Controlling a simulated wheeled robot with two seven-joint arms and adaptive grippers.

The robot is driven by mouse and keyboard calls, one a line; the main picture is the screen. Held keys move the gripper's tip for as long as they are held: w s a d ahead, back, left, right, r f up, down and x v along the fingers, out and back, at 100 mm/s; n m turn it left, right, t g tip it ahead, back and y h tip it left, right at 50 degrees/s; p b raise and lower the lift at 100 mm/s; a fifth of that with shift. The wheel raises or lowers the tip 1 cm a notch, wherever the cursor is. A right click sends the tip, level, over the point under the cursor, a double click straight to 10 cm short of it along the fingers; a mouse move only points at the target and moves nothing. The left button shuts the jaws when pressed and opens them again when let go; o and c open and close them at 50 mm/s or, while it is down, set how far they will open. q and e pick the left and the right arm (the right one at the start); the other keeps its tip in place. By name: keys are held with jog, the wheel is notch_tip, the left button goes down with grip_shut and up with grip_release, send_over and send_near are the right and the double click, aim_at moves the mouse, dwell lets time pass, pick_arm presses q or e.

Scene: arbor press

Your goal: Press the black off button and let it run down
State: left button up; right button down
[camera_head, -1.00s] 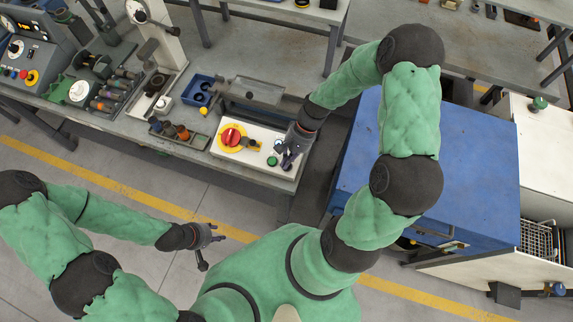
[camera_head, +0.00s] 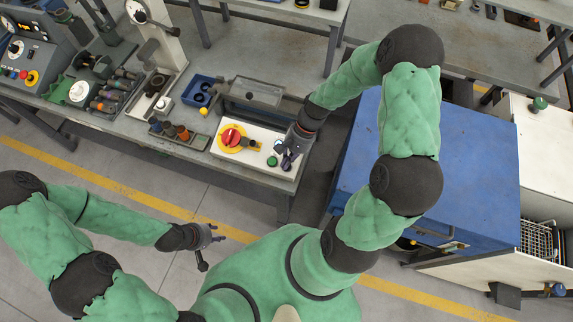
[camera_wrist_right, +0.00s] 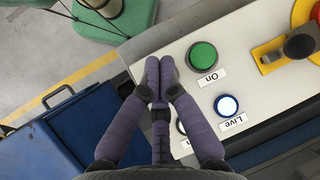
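The pale control panel (camera_head: 225,152) sits on the bench edge. It carries a green On button (camera_wrist_right: 202,55) and a lit white Live lamp (camera_wrist_right: 226,105), both labelled. My right gripper (camera_wrist_right: 160,88) is over the panel with its purple fingers together, nothing visible between them. In the head view the right gripper (camera_head: 288,160) is beside the green button. The black off button cannot be made out clearly; the fingers cover that part of the panel, and I cannot tell whether they touch it. My left gripper (camera_head: 216,239) hangs empty over the floor, its fingers apart.
A red rotary switch on a yellow plate (camera_head: 231,138) is on the panel's left. A blue bin (camera_head: 198,91) and a tray of small parts (camera_head: 178,134) lie to its left. A blue cabinet (camera_head: 470,165) stands close on the right.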

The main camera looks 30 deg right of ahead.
jog(key=shift+f, duration=0.2)
jog(key=shift+d+f, duration=0.1)
jog(key=shift+f, duration=0.1)
jog(key=shift+w+d+f+b, duration=0.1)
jog(key=shift+f+b, duration=0.35)
jog(key=shift+b, duration=0.15)
dwell(0.7)
jog(key=shift+r, duration=0.15)
jog(key=shift+a+r+p, duration=0.2)
jog(key=shift+r+p, duration=0.55)
jog(key=shift+p, duration=0.05)
jog(key=shift+r, duration=0.1)
jog(key=r+p, duration=0.2)
jog(key=r, duration=0.1)
jog(key=s+a+r+p, duration=0.1)
jog(key=p, duration=0.1)
jog(key=shift+s+r, duration=0.1)
jog(key=shift+r, duration=0.2)
